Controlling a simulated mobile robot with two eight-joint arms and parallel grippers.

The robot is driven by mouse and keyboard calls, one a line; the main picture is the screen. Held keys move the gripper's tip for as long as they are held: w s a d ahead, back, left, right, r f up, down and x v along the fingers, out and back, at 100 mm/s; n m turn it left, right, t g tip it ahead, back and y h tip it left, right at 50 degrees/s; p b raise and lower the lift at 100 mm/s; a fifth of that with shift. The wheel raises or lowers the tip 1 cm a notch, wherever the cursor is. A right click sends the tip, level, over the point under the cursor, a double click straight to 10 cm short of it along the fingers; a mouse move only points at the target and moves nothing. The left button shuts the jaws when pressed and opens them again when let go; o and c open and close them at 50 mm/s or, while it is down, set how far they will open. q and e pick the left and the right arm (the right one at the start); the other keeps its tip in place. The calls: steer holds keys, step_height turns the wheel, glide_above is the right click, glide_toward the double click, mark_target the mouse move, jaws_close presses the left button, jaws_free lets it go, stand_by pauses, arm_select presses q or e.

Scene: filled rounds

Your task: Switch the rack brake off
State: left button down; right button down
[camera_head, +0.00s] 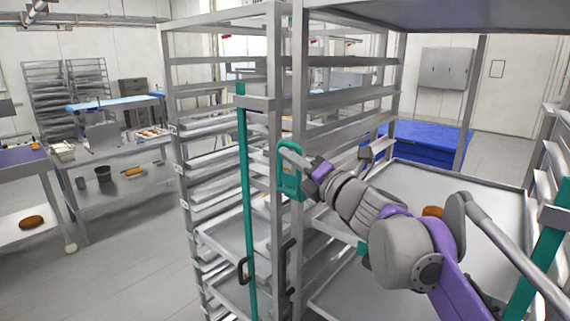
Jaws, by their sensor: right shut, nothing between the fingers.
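A tall grey metal rack (302,60) with several tray levels stands in the middle. My right arm reaches in from the lower right. My left gripper is out of view.
A second rack with a teal bar (541,262) stands close at the right edge. Large trays (465,181) lie beneath my arm. Worktables (125,152) stand at the left. A blue box-like block (425,149) stands behind. The floor at lower left is clear.

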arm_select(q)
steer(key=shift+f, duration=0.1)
arm_select(e)
steer(key=shift+w+d+m, duration=0.2)
steer(key=shift+w+m, duration=0.05)
steer(key=shift+m, duration=0.15)
stand_by(0.3)
